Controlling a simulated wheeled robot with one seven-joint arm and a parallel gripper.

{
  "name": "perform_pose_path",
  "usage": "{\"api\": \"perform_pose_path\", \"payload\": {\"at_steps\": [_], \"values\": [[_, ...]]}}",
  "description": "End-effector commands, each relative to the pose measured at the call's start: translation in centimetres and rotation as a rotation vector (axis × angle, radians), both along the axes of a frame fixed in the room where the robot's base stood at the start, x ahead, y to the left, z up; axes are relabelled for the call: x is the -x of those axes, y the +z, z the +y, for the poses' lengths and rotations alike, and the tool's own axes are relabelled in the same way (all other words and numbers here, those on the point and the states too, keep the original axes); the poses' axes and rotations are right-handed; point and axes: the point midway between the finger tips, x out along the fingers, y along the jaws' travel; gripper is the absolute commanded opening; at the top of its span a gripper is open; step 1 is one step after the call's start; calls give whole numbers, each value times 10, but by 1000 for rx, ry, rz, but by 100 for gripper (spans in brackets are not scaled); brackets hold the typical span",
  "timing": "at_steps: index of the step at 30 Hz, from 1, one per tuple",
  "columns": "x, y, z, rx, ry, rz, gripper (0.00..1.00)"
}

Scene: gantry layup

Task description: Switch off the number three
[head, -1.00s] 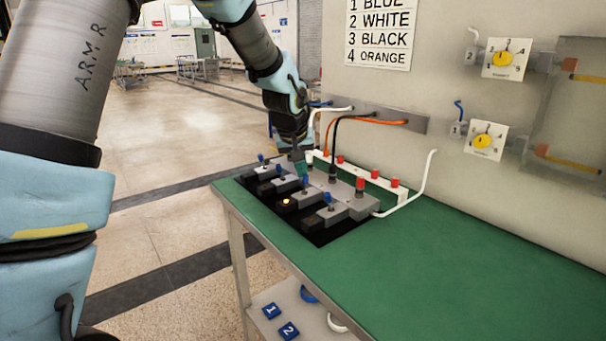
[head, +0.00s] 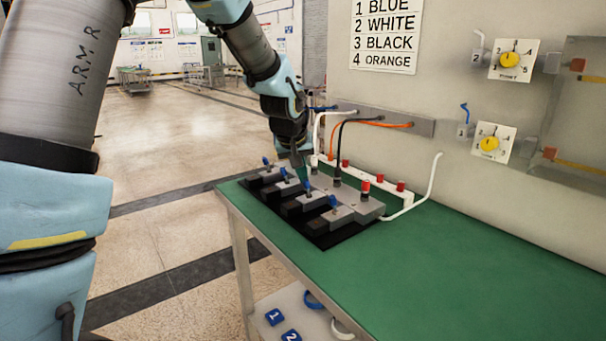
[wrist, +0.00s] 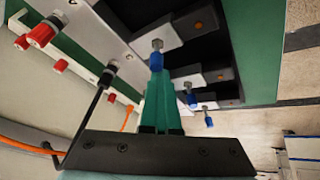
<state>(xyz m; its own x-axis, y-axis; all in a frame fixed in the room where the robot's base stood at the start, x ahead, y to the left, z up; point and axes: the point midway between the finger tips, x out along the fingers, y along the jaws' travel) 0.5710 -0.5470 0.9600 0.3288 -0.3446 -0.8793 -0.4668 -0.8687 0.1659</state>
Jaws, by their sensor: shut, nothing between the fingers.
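A row of grey switch modules with blue-tipped levers stands on the black base on the bench. The third lever from the far end (head: 308,187), which also shows in the wrist view (wrist: 156,60), is at the tips of my gripper (head: 304,176). The green fingers (wrist: 157,102) are shut with nothing between them, touching or very close to the blue cap. The third module's black front (head: 291,208) looks unlit. A black cable (head: 341,140) runs into a plug behind this row. The wall sign (head: 385,35) reads "3 BLACK".
The nearest lever (head: 333,201) stands close on the right; two more (head: 284,173) (head: 266,161) stand beyond. Red-capped posts (head: 365,187) and a white cable (head: 430,190) are behind. The green bench top (head: 450,270) is clear at right.

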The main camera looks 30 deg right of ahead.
Motion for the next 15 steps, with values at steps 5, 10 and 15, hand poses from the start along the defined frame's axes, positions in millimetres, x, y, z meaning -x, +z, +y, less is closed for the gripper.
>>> {"api": "perform_pose_path", "payload": {"at_steps": [5,10,15], "values": [[0,-2,-3,0,-1,0,0],[-2,-5,-10,1,-1,-2,0],[-3,-7,-15,1,0,-1,0]]}}
